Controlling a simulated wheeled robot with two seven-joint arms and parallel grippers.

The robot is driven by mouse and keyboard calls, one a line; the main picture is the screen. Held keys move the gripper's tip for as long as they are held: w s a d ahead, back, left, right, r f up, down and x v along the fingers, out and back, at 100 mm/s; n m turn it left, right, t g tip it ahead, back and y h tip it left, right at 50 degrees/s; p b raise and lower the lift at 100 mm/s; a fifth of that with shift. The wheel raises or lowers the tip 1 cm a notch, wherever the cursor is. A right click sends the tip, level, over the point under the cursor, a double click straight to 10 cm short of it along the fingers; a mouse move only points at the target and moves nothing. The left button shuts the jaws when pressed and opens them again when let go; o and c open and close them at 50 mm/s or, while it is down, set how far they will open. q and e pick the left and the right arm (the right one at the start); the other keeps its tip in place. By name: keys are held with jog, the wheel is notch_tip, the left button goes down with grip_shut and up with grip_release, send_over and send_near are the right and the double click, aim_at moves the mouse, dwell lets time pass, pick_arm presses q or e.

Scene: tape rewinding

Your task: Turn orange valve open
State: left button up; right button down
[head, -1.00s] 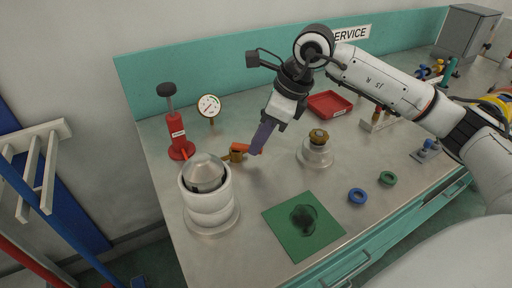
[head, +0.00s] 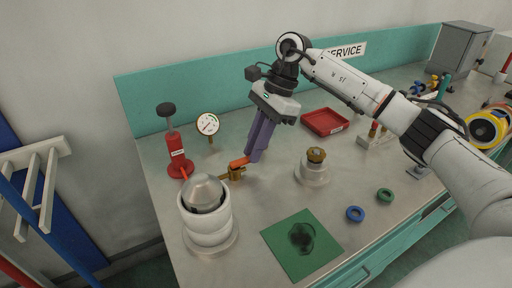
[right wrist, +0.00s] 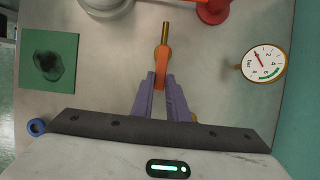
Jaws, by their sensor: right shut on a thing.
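The finger ends hide part of the handle. My left gripper is not in view.
A red pump (head: 177,155) and a dial gauge (head: 208,124) stand behind the valve. A white cylinder with a metal dome (head: 207,215) stands in front. A green mat (head: 301,244), blue ring (head: 355,214), green ring (head: 385,195), brass-topped fitting (head: 314,168) and red tray (head: 325,121) lie rightward.

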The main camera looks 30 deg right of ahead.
jog(key=shift+w, duration=0.15)
dwell(0.4)
jog(key=c, duration=1.7)
grip_release()
jog(key=v, duration=1)
jog(key=shift+r, duration=0.2)
